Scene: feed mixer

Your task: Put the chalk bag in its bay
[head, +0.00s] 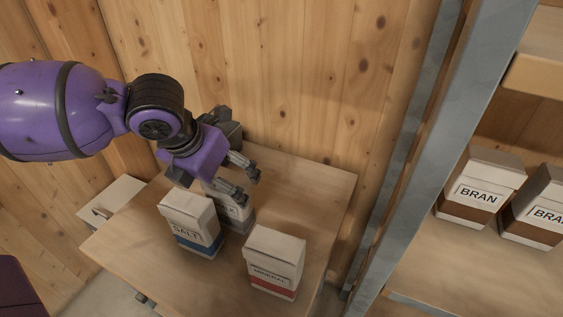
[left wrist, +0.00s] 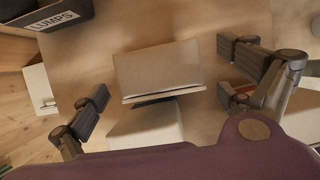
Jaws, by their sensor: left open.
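No label reading CHALK can be read. A white bag with a grey lower band (head: 238,217) stands upright on the table, half hidden behind the salt bag and under my left gripper; its label is mostly covered. My left gripper (head: 242,180) is open, its fingers at that bag's upper part. In the left wrist view a bag top (left wrist: 158,68) lies between the spread fingers (left wrist: 165,85), with another pale surface just below it; no label shows there. No bay can be identified. My right gripper is not in view.
The salt bag (head: 190,222) and mineral bag (head: 274,262) stand close by on the table (head: 305,180). A dark LUMPS box (left wrist: 55,18) is at the table's back. A shelf (head: 450,255) with bran bags (head: 482,187) stands right, behind a metal post (head: 420,140).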

